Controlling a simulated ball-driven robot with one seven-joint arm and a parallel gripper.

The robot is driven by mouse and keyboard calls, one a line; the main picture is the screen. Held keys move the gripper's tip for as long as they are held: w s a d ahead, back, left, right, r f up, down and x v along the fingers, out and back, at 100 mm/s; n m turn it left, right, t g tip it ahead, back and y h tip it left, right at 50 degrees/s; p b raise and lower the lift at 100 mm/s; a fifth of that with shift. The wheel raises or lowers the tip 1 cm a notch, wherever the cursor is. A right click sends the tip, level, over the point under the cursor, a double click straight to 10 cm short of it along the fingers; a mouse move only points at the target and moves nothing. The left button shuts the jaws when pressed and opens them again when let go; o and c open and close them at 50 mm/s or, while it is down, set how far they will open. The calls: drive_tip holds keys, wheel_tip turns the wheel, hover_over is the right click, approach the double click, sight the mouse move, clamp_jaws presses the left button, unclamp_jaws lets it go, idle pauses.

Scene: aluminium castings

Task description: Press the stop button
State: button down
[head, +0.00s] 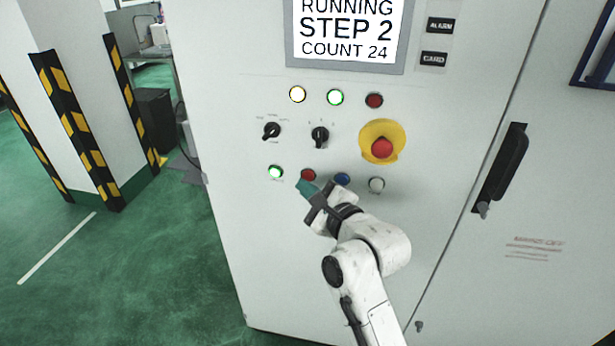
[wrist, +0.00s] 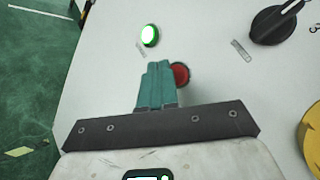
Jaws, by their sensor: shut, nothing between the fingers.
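The control cabinet (head: 240,230) has a row of buttons below its switches. A red button (head: 308,175) sits right of a lit green button (head: 276,172); I take the red one as the stop button. My gripper (head: 303,187) is shut and empty, its teal fingertips just below and left of the red button in the head view. In the wrist view the shut fingers (wrist: 158,68) partly cover the red button (wrist: 181,74), and the green button (wrist: 149,36) shows above. I cannot tell whether the fingertips touch the panel.
A blue button (head: 342,179) and a white button (head: 377,184) lie right of the red one. Above are a red emergency knob (head: 382,148) on yellow, two black selectors (head: 320,136) and lamps. The display (head: 347,32) reads RUNNING, STEP 2, COUNT 24. A door handle (head: 501,170) projects at right.

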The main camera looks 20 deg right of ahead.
drive_tip(key=shift+w, duration=0.1)
drive_tip(key=shift+w+d, duration=0.25)
drive_tip(key=shift+w+d, duration=0.25)
drive_tip(key=shift+w, duration=0.1)
idle(0.9)
drive_tip(key=shift+p, duration=0.35)
drive_tip(key=shift+s+a+p, duration=0.5)
drive_tip(key=shift+s+p, duration=0.05)
drive_tip(key=shift+s, duration=0.15)
drive_tip(key=shift+s+a+p, duration=0.75)
drive_tip(key=shift+s, duration=0.25)
drive_tip(key=shift+s+a+p, duration=0.75)
drive_tip(key=shift+s, duration=0.25)
